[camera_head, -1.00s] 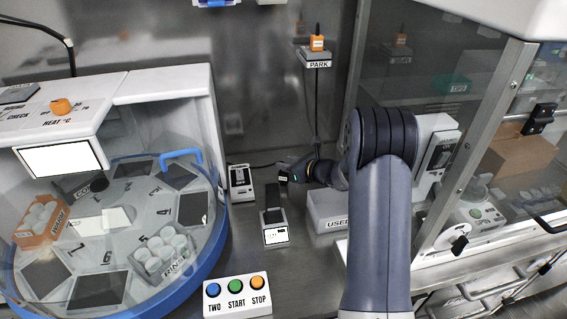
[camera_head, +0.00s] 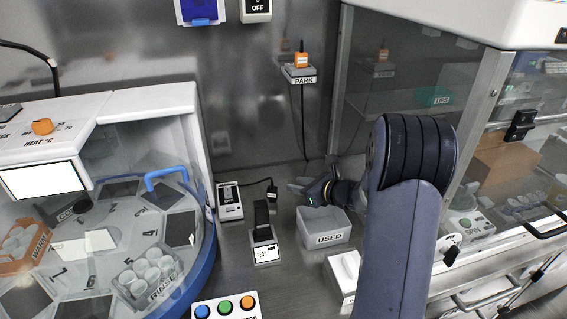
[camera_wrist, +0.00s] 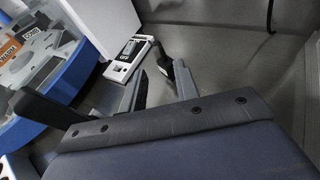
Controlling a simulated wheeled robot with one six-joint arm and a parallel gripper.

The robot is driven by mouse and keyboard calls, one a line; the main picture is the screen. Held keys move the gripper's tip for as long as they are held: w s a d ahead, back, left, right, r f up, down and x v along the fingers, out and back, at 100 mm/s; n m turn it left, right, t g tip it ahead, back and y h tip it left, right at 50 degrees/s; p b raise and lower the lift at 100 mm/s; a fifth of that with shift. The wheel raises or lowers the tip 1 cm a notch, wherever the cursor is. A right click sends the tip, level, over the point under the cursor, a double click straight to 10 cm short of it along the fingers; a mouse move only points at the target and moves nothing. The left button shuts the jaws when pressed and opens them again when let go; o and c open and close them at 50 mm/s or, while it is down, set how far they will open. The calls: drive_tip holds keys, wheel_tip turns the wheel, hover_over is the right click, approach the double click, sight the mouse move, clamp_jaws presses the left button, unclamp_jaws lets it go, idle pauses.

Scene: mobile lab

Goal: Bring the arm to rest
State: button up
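My gripper (camera_head: 300,190) is low over the bench, behind the grey USED bin (camera_head: 322,226), its fingers pointing left in the head view. In the wrist view my gripper (camera_wrist: 157,72) has its two fingers apart, with nothing seen held between them. My arm reaches in from the lower right and covers part of the bench and glass cabinet. A small stand with a black upright and a white display (camera_head: 266,253) is left of the bin. A switch box marked OFF (camera_head: 230,210) is beyond it, and it also shows in the wrist view (camera_wrist: 126,60).
A large round carousel with a blue rim (camera_head: 208,247) fills the left. A button panel (camera_head: 207,309) is at the front. A PARK shelf (camera_head: 302,78) with an orange-topped piece hangs on the back wall. A glass cabinet (camera_head: 470,130) bounds the right.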

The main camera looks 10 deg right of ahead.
sight(272, 182)
drive_tip(key=x, duration=0.8)
drive_tip(key=f+x, duration=0.1)
drive_tip(key=x, duration=0.3)
drive_tip(key=shift+s+f+b, duration=0.1)
drive_tip(key=shift+f+b, duration=0.15)
drive_tip(key=shift+b, duration=0.05)
drive_tip(key=shift+r+p, duration=0.35)
drive_tip(key=shift+p, duration=0.15)
drive_tip(key=shift+f, duration=0.15)
